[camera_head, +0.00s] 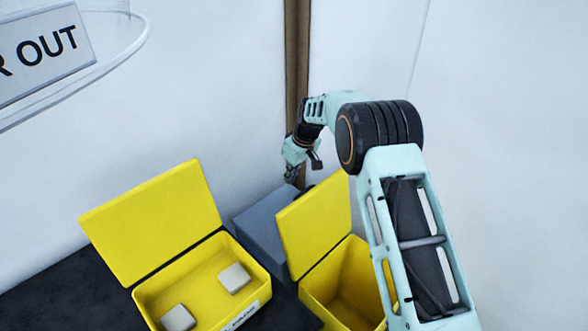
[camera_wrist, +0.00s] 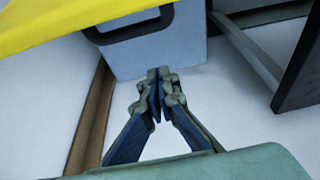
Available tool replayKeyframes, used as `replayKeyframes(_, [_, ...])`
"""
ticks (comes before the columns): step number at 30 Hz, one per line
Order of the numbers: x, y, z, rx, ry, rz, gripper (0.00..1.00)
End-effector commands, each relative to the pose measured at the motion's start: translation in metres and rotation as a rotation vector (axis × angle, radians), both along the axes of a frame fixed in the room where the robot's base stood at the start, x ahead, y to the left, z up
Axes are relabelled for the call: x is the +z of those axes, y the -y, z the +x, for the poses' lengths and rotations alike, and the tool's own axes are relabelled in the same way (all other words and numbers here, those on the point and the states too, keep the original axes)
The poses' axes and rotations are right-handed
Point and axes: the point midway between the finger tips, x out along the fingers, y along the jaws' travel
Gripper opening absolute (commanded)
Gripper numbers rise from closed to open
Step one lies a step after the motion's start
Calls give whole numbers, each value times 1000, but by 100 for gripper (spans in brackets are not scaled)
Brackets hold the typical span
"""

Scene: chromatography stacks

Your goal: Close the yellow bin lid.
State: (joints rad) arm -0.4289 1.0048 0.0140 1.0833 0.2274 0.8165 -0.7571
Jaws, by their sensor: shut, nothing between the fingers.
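Two yellow bins stand side by side, each with its lid raised. The left bin (camera_head: 255,268) has its lid (camera_head: 150,220) tilted up and back, and two pale blocks lie inside. The right bin (camera_head: 318,290) has its lid (camera_head: 316,222) up too, and its visible inside looks empty; my arm hides its right part. My gripper (camera_head: 291,177) is beyond the right bin's lid, near its top edge. In the wrist view my gripper (camera_wrist: 158,74) is shut and empty, with a yellow lid (camera_wrist: 60,22) at the upper left, apart from the fingers.
A grey box (camera_head: 262,225) stands behind the bins; its dark handle (camera_wrist: 130,25) shows in the wrist view. A brown vertical strip (camera_head: 297,60) runs along the pale wall. A sign (camera_head: 40,50) hangs at upper left. The dark bench top (camera_head: 50,295) is bare at left.

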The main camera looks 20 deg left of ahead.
Motion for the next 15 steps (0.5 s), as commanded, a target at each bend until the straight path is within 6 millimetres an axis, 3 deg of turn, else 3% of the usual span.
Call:
replayKeyframes(5, [-35,-9,5,1,-2,-1,0])
replayKeyframes(15, [-31,19,-10,-1,1,1,0])
